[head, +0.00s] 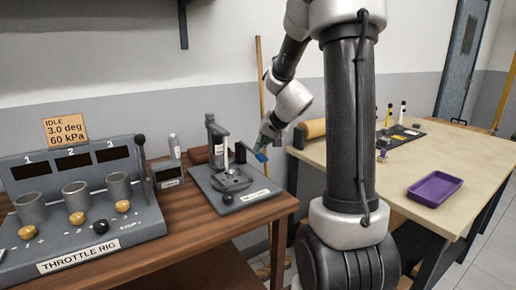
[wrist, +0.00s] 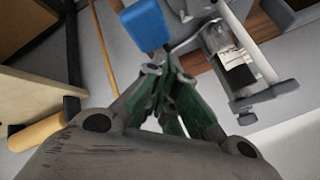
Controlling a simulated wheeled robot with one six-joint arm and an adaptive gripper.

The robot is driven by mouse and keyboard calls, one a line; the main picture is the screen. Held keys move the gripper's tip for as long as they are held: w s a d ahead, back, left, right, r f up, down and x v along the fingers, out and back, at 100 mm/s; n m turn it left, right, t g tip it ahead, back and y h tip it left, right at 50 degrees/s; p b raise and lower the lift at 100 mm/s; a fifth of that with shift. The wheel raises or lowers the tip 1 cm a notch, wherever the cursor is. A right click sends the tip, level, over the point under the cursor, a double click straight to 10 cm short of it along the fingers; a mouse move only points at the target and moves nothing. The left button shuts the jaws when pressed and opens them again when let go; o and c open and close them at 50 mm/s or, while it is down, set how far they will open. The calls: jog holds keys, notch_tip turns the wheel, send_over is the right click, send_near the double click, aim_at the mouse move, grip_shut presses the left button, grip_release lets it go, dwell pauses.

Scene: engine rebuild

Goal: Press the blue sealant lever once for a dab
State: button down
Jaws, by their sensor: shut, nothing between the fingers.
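The blue sealant lever (head: 261,157) shows as a small blue paddle at the right side of a grey bench station (head: 214,190) with an upright post. In the wrist view the blue paddle (wrist: 147,25) is at the top centre, just beyond my fingertips. My gripper (head: 264,141) is shut and empty, close above the paddle in the head view. In the wrist view my gripper (wrist: 170,72) has its green-grey fingers drawn together. I cannot tell whether the fingertips touch the paddle. The lever's pivot is not clear in either view.
The throttle rig (head: 80,205) stands left on the brown bench (head: 190,237). A pale table (head: 400,165) at right holds a purple tray (head: 435,190). A wooden pole (head: 260,75) stands behind my gripper.

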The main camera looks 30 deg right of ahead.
jog(key=shift+w+r, duration=0.15)
jog(key=shift+r, duration=1.65)
jog(key=r, duration=0.5)
jog(key=shift+w, duration=0.2)
